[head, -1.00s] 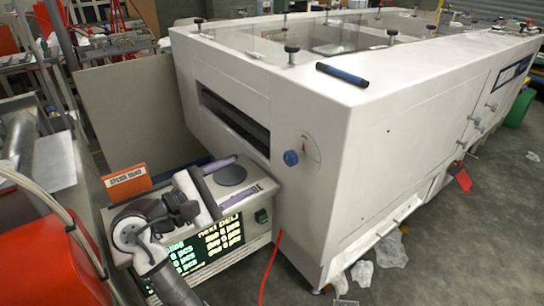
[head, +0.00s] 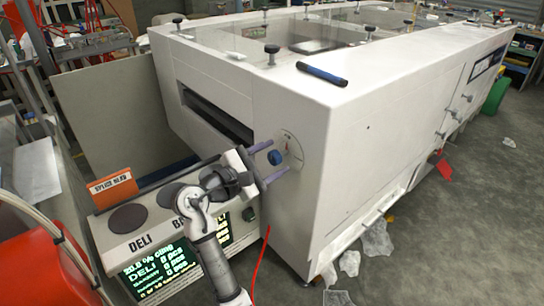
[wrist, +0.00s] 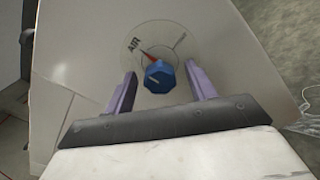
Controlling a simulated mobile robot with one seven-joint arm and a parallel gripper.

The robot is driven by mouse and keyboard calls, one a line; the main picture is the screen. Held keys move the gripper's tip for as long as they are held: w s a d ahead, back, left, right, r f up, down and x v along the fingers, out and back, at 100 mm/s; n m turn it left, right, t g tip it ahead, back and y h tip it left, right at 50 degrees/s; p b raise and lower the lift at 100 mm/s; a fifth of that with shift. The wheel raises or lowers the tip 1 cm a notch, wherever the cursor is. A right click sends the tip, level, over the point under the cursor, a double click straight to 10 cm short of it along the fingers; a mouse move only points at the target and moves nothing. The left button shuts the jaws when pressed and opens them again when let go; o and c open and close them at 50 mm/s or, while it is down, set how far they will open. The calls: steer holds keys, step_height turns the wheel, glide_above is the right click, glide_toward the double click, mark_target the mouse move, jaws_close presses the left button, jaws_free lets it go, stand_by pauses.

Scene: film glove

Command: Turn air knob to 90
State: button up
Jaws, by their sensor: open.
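The blue air knob (head: 275,157) sits on the end face of the big white machine (head: 350,130). In the wrist view the knob (wrist: 159,77) has a pale mark on it, and a round dial plate behind it reads "AIR" with a red pointer (wrist: 148,56) toward the upper left. My gripper (head: 268,163) is open, its two purple fingers reaching toward the machine face. In the wrist view the gripper (wrist: 161,82) has one finger on each side of the knob, with gaps between. I cannot tell how deep the fingertips reach past the knob.
A counter box with a green-lit display (head: 160,273) and round black pads stands below and left of my arm. An orange sign block (head: 113,188) sits on it. A red cable (head: 259,268) runs down beside the machine. Crumpled clear film (head: 375,240) lies on the floor.

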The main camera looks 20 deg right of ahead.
steer(key=shift+w+d, duration=0.1)
steer(key=shift+d, duration=0.15)
steer(key=c, duration=1)
steer(key=shift+o, duration=0.2)
